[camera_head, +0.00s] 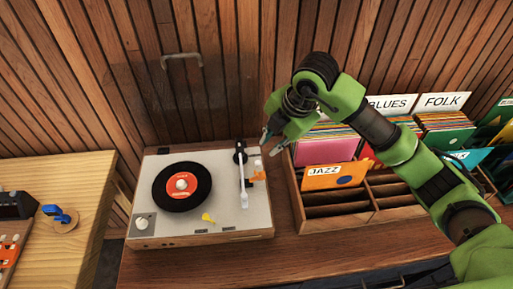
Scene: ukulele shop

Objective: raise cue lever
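The turntable (160,222) stands on the wooden counter with a black record (168,202) with an orange-red label on its platter. Its white tonearm (243,185) runs down the right side of the deck, clear of the record. A small orange part (258,176) with a pale stub beside the tonearm looks like the cue lever; whether it is up or down is too small to tell. My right gripper (269,147) is just above and right of the tonearm's base, near that part. Its fingers are apart with nothing between them. My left gripper is not in view.
A wooden record bin (345,220) with Jazz, Blues and Folk dividers stands close on the right, under my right arm. A yellow piece (208,217) lies at the deck's front. A lighter table (70,180) is at left. The counter's front strip is clear.

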